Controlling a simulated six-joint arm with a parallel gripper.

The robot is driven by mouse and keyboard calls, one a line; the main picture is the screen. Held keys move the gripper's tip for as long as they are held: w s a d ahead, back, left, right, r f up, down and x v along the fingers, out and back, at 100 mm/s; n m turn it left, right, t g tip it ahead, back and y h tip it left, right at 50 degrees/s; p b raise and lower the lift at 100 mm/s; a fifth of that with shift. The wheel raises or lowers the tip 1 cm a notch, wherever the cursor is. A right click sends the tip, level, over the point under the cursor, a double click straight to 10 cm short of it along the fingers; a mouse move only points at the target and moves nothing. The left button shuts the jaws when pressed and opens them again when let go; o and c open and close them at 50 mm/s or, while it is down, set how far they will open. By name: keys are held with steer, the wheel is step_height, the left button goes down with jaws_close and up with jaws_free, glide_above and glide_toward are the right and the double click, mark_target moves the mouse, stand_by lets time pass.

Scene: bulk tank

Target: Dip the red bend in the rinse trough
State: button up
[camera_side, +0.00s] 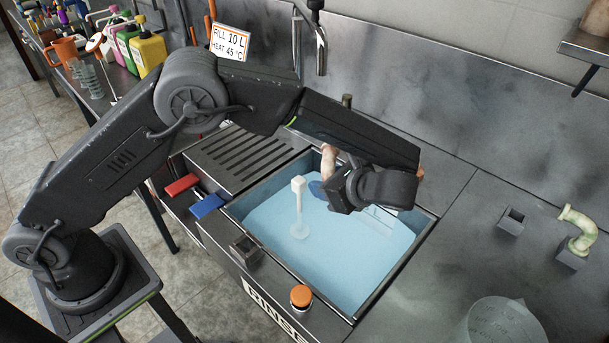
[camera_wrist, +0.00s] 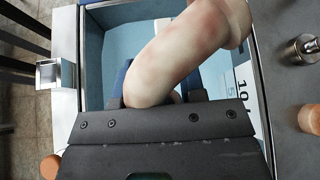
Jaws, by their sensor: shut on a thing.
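My gripper (camera_side: 320,189) is over the rinse trough (camera_side: 367,311), with its blue fingers shut on a pale pipe bend with reddish patches (camera_side: 329,160). In the wrist view the bend (camera_wrist: 190,52) fills the upper middle, rising from between the blue fingers (camera_wrist: 158,88) and curving to the upper right. In the side view, my wrist hides part of the bend. The bend is above the pale blue liquid in the trough; I see no clear contact between them.
A white upright post (camera_side: 298,205) stands in the trough. A tap (camera_side: 320,50) rises behind. A greenish bend (camera_side: 581,229) sits on a holder at the right, near an empty socket (camera_side: 513,218). An orange knob (camera_side: 301,296) is on the front rim. A clear jug (camera_side: 497,325) stands front right.

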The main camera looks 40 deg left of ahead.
steer(key=shift+w+d+f, duration=0.15)
steer(key=shift+f, duration=0.15)
step_height(320, 180, down, 17)
steer(key=shift+f, duration=1.15)
stand_by(1.0)
steer(key=shift+d, duration=0.1)
stand_by(1.4)
step_height(320, 180, up, 3)
steer(key=shift+d+r, duration=0.1)
steer(key=shift+r, duration=0.05)
steer(key=shift+a+r, duration=0.2)
steer(key=shift+r, duration=7.7)
